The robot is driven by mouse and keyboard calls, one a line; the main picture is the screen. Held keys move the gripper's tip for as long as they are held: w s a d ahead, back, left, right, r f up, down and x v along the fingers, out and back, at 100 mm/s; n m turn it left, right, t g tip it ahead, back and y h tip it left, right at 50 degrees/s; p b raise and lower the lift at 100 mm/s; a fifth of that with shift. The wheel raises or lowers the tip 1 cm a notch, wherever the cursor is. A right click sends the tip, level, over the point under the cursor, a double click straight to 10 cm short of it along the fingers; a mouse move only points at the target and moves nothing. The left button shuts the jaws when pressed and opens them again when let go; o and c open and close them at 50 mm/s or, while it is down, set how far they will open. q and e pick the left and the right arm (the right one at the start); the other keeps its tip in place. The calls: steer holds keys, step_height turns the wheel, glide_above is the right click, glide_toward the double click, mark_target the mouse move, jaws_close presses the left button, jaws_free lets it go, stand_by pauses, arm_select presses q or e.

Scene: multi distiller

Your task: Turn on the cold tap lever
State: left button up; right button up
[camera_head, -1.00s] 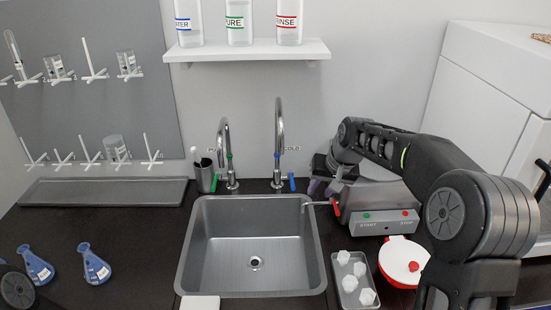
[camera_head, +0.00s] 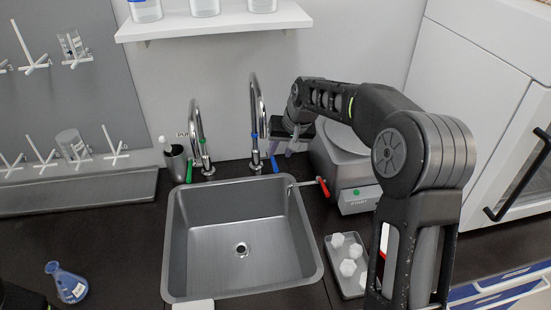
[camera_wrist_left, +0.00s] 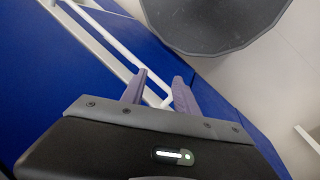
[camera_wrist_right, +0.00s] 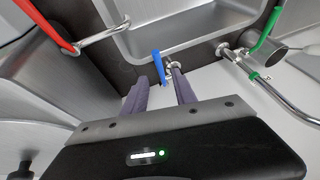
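The cold tap (camera_head: 258,118) is the right one of two curved metal taps behind the sink. Its blue lever (camera_head: 274,164) also shows in the right wrist view (camera_wrist_right: 158,66). My right gripper (camera_head: 284,147) is just right of the cold tap, its purple-grey fingers pointing at it. In the right wrist view, the right gripper (camera_wrist_right: 160,82) is open and empty, with the blue lever just ahead of the gap between its fingertips. Contact cannot be told. My left gripper (camera_wrist_left: 160,85) is open in the left wrist view, near a white bar (camera_wrist_left: 110,42); the head view does not show it.
The steel sink (camera_head: 180,235) is in front. A grey machine with a red lever (camera_head: 324,187) sits close right of my right gripper. A shelf (camera_head: 215,24) hangs above.

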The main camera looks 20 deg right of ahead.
mark_target(272, 160)
steer(key=p+x, duration=0.1)
steer(key=x, duration=0.5)
steer(key=shift+f, duration=0.15)
jaws_close()
stand_by(1.3)
